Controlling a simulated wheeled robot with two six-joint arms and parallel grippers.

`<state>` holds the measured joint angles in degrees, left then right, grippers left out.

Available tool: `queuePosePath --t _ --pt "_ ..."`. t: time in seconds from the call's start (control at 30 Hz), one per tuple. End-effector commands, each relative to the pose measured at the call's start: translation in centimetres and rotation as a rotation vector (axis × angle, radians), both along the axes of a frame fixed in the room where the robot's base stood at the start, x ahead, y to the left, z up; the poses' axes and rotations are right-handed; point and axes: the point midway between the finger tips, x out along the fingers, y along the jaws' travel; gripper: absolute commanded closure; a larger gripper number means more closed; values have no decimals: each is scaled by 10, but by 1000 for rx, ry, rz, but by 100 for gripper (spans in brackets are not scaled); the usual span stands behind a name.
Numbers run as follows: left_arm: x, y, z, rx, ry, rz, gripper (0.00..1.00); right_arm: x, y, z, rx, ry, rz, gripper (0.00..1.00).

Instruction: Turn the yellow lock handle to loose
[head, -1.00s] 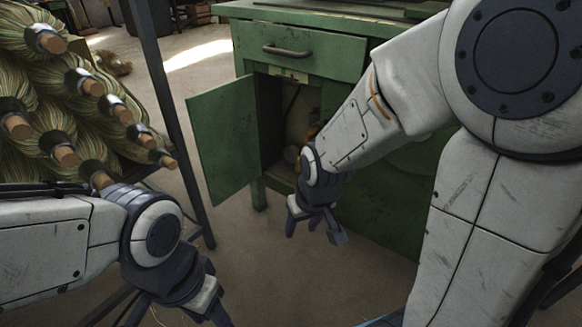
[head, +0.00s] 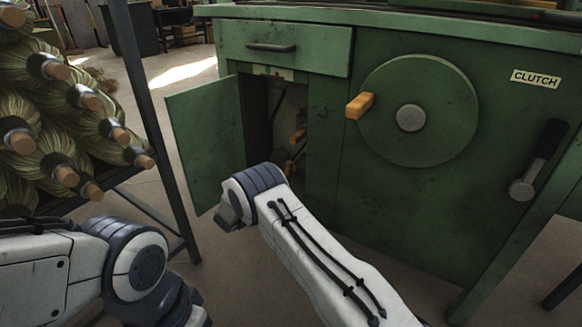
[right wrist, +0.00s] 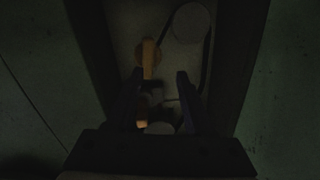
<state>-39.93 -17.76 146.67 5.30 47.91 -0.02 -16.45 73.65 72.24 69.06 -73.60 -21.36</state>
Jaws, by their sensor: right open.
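Two orange-yellow handles sit inside the open green cabinet. The upper handle (head: 298,136) also shows upright in the right wrist view (right wrist: 148,60); the lower handle (head: 288,168) shows there too, partly hidden and dim (right wrist: 142,112). I cannot tell from their looks which one is the lock handle. My right gripper (right wrist: 160,80) is open and empty, facing the cabinet opening, with the lower handle showing between its fingers and the upper one beyond the tips. In the head view its wrist is in front of the cabinet's lower part. My left gripper's fingers are below the picture edge.
The cabinet door (head: 205,145) stands open to the left. Right of the opening are a green wheel (head: 440,90) with an orange knob (head: 360,105) and a dark clutch lever (head: 540,160). A rack of straw bundles (head: 60,130) stands at left.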

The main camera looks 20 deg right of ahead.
Motion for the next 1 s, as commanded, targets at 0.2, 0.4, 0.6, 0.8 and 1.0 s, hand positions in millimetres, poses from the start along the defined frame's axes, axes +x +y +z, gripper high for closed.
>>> queuePosePath --t 0.2,0.4,0.6,0.8,1.0 --pt "0 0 -6 0 0 0 50 -9 -10 -14 -35 -25 -87 48" --pt "0 0 -27 0 0 0 50 11 -36 -17 -34 -28 -89 48" --pt "0 0 -48 0 0 0 50 33 -65 -17 -34 -27 -87 48" --pt "0 0 -59 0 0 0 50 48 -82 -14 -35 -26 -84 48" --pt "0 0 -60 0 0 0 50 52 -87 -11 -35 -24 -83 48"
